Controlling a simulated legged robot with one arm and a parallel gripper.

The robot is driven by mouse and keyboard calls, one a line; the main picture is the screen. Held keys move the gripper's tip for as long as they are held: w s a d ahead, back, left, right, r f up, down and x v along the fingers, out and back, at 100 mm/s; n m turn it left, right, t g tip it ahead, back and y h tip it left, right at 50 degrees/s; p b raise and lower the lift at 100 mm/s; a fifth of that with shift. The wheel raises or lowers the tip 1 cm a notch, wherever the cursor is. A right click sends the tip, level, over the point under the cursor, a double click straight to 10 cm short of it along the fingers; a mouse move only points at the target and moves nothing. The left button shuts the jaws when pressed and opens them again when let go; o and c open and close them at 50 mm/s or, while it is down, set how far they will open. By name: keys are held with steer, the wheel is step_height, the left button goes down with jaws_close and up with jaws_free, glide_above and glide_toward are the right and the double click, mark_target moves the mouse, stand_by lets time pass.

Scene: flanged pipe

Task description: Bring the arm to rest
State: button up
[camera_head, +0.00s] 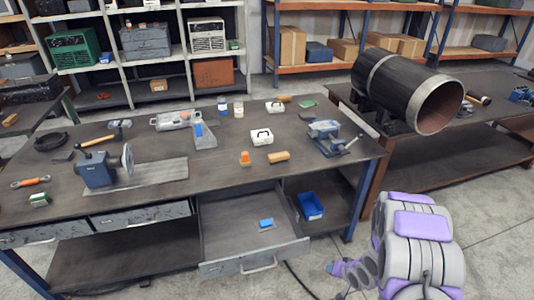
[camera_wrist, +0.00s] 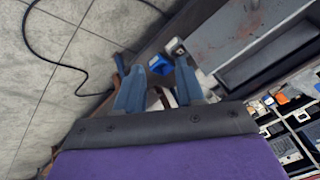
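My grey and purple arm (camera_head: 415,240) is folded at the lower right of the head view, in front of the benches. My gripper's fingers cannot be made out clearly there. In the wrist view my gripper (camera_wrist: 158,88) has its two blue-grey fingers spread apart, with nothing held between them. The large dark pipe (camera_head: 405,88) lies on the right bench, its open end facing front right, apart from my arm.
The workbench (camera_head: 215,165) carries several tools. Its middle drawer (camera_head: 235,222) is pulled out, with a small blue item (camera_head: 266,224) inside. A blue bin (camera_head: 310,206) sits on the lower shelf. A dark cable (camera_wrist: 45,58) lies on the floor. Floor right of my arm is clear.

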steer(key=s+d+r+g+h, duration=0.15)
steer(key=s+r, duration=0.25)
steer(key=r, duration=0.7)
steer(key=s+d+r+g+h, duration=0.1)
steer(key=s+r+g+h, duration=0.3)
steer(key=r, duration=0.7)
steer(key=s+a+r+n+y, duration=0.1)
steer(key=s+a+r, duration=0.3)
steer(key=s, duration=0.5)
steer(key=s+a+r+n+g+y, duration=0.1)
steer(key=s+a+r, duration=0.4)
steer(key=s, duration=0.4)
steer(key=s+a+r+n+g+y, duration=0.1)
steer(key=s+a+r, duration=0.3)
steer(key=s, duration=0.5)
steer(key=shift+a+r, duration=0.15)
steer(key=shift+r, duration=0.15)
